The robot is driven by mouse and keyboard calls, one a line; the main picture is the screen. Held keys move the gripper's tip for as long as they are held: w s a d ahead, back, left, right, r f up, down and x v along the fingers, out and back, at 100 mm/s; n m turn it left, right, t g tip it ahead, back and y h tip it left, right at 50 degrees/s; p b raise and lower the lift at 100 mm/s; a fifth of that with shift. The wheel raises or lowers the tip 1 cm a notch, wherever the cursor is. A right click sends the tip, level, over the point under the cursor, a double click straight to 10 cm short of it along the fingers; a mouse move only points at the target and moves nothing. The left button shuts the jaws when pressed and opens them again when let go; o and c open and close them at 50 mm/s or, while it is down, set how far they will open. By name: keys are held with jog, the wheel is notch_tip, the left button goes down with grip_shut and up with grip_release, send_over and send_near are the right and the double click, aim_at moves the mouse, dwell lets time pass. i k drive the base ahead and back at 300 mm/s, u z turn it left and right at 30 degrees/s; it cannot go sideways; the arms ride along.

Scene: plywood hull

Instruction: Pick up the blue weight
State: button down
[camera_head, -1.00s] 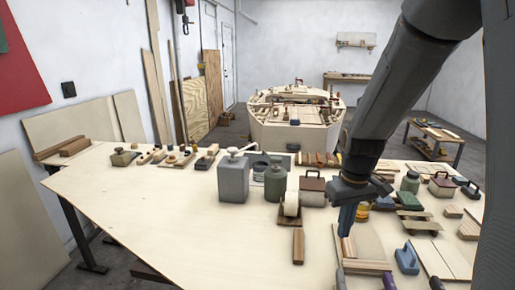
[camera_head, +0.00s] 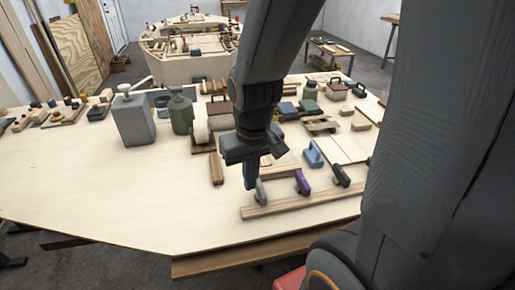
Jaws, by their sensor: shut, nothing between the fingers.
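A light blue block with a raised handle (camera_head: 313,153), which looks like the blue weight, stands on the pale plywood table (camera_head: 110,205), right of my gripper. My gripper (camera_head: 250,186) points down over the table's front part, left of the blue weight and apart from it. Its fingers are shut with nothing between them. The fingertips are close to a grey-green handled tool (camera_head: 261,191); I cannot tell whether they touch it.
Purple (camera_head: 302,182) and dark (camera_head: 341,176) handled tools stand along a long wooden strip (camera_head: 300,205). A wooden block (camera_head: 216,168), a grey canister (camera_head: 133,120) and a green bottle (camera_head: 180,112) are left of my arm. The table's left front is clear.

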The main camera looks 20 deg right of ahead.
aim_at(313, 156)
jog(key=u, duration=1.3)
jog(key=k, duration=0.7)
jog(key=z, duration=1.65)
jog(key=i, duration=0.5)
jog(key=z, duration=0.05)
